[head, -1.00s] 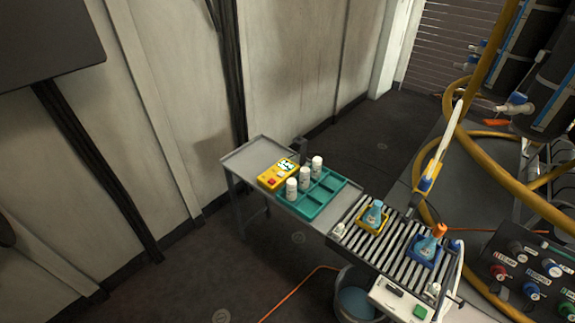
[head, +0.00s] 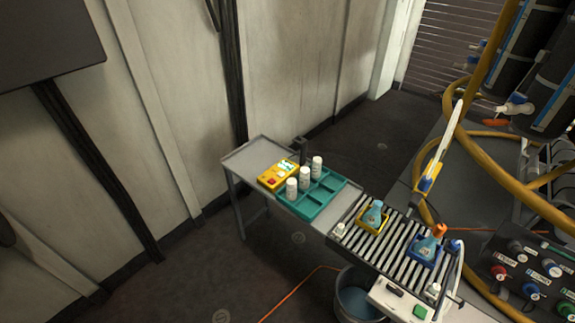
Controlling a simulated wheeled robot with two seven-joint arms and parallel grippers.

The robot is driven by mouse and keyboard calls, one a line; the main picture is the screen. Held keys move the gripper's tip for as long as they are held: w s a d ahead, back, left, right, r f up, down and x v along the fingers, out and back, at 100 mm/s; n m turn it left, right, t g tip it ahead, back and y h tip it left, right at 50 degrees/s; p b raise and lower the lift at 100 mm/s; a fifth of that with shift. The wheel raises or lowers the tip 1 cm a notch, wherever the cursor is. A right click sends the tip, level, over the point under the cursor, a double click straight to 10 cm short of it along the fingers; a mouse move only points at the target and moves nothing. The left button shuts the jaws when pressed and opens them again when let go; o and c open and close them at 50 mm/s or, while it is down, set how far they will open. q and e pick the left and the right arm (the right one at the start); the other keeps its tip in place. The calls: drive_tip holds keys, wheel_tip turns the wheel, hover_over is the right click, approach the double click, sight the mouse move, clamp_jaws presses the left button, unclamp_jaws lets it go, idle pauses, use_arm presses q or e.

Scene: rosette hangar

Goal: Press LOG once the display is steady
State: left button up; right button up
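A yellow meter (head: 278,176) lies on the grey side table, at the left end of the teal tray. Its small lit display (head: 285,167) is at its upper right; the reading is too small to make out. A red button (head: 271,182) shows on its lower left part; I cannot read whether it is marked LOG. Neither of my grippers is in the head view.
The teal tray (head: 328,198) holds several white bottles in its left compartments. A roller conveyor (head: 362,243) carries flasks in yellow and blue holders. A bucket (head: 355,298) stands below it. An orange cable (head: 294,295) crosses the floor. The floor at left is clear.

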idle(0.9)
use_arm(q)
clamp_jaws()
idle(1.5)
